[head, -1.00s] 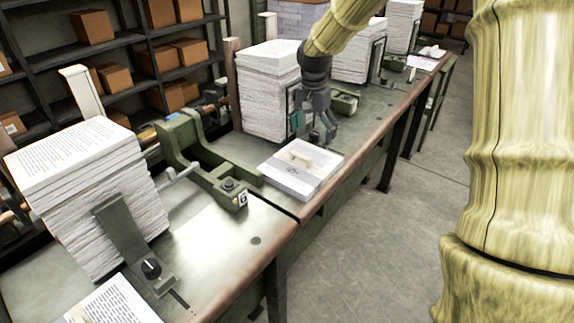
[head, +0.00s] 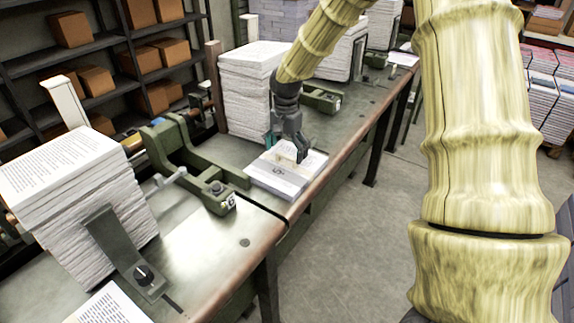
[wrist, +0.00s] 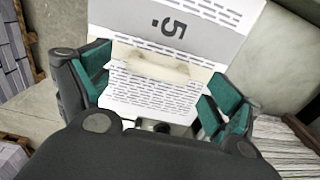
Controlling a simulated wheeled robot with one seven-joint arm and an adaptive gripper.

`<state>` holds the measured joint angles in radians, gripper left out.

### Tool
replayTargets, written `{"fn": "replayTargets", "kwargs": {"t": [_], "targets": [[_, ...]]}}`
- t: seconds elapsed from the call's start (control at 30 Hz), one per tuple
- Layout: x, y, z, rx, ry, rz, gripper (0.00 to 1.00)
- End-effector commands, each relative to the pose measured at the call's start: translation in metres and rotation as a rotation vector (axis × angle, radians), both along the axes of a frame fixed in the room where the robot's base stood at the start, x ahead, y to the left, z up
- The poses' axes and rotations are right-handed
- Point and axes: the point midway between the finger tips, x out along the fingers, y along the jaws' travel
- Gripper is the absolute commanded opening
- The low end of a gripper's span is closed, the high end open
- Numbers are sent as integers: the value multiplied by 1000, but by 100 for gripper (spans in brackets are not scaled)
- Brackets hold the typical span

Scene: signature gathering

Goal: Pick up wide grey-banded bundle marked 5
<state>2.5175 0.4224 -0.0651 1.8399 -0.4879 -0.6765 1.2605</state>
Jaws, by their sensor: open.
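The wide grey-banded bundle marked 5 (head: 283,181) lies flat on the green workbench near its front edge in the head view. In the wrist view the bundle (wrist: 205,18) shows its grey band with the 5 and a pale raised piece (wrist: 150,65) across its printed top. My gripper (head: 287,150) is above the bundle, partly over its far side. In the wrist view my gripper (wrist: 150,98) has its teal-padded fingers spread on either side of the raised piece, with nothing between them held. Whether the fingers touch the bundle cannot be told.
A tall paper stack (head: 250,95) stands behind the bundle. A green clamp marked 6 (head: 215,190) is left of it, and another paper stack (head: 85,200) is at the near left. The bench's front edge (head: 345,155) runs close by, with open floor (head: 340,240) beyond.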

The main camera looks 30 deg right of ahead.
Motion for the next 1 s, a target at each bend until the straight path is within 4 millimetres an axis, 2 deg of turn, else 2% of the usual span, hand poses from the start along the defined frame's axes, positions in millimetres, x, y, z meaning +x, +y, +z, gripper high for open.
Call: {"fn": "replayTargets", "kwargs": {"t": [0.23,0.6,0.9,1.0], "targets": [[-1,-1,-24,-1,2,0,92],[0,0,-30,-2,-1,1,92],[0,-1,-30,-1,0,0,37],[0,0,-29,-1,-2,1,23]]}}
